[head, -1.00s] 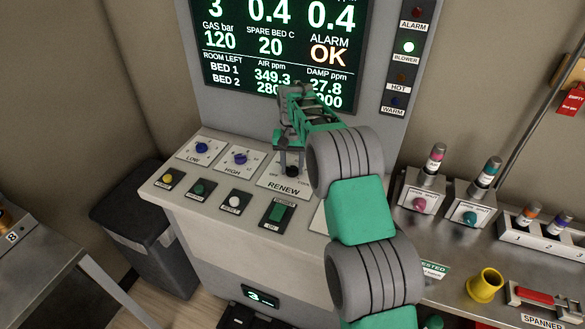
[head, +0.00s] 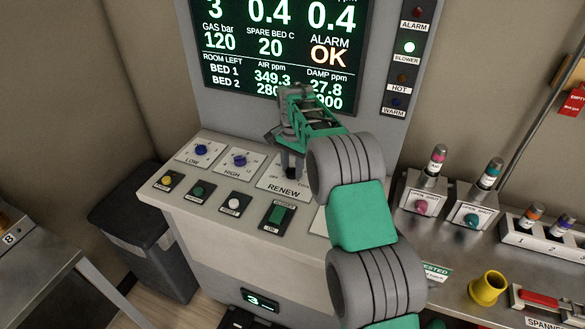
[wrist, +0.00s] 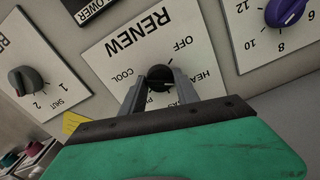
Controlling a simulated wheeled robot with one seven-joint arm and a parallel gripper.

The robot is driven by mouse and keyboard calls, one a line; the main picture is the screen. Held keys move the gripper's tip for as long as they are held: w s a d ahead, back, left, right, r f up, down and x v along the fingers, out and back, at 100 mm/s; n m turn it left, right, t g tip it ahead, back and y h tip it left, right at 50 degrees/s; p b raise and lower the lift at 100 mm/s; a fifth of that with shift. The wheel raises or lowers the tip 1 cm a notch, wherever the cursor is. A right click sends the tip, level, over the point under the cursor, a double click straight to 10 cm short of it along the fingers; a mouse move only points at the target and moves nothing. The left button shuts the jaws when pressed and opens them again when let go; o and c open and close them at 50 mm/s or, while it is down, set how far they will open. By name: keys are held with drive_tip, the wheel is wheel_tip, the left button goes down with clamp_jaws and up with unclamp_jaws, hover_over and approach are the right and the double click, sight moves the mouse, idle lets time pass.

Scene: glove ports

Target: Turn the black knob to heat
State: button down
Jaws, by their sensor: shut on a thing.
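The black knob (wrist: 160,74) is round and sits on the white RENEW plate (wrist: 110,58), whose printed words include OFF, COOL and HEAT. My gripper (wrist: 160,86) has one finger on each side of the knob and is shut on it. A small pale mark shows low on the knob, between the fingers; I cannot tell for certain which word it points to. In the head view my gripper (head: 291,166) reaches down onto the RENEW plate (head: 280,188). My wrist and arm hide most of the knob and the plate's right side there.
Blue LOW (head: 201,149) and HIGH (head: 240,160) knobs stand left of the RENEW plate. Several buttons and a green switch (head: 279,215) lie along the panel's front. A screen (head: 225,55) rises behind.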

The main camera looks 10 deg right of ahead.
sight(292, 169)
idle(0.3)
drive_tip(key=c, duration=0.9)
unclamp_jaws()
wheel_tip(292, 169, up, 8)
drive_tip(key=shift+f+b, duration=0.1)
drive_tip(key=shift+b, duration=0.65)
drive_tip(key=s+r+n+t, duration=0.1)
drive_tip(key=s+r+n, duration=0.1)
drive_tip(key=s+r, duration=0.35)
drive_tip(key=s+r+n+t, duration=0.1)
drive_tip(key=s+r+n, duration=0.15)
drive_tip(key=s, duration=0.55)
drive_tip(key=s+f+n+t, duration=0.1)
drive_tip(key=s+f+n, duration=0.1)
drive_tip(key=s, duration=0.7)
drive_tip(key=s+f+n+t, duration=0.1)
drive_tip(key=s+f+n, duration=0.2)
drive_tip(key=s, duration=0.6)
drive_tip(key=shift+s+f, duration=0.15)
drive_tip(key=shift+f, duration=0.2)
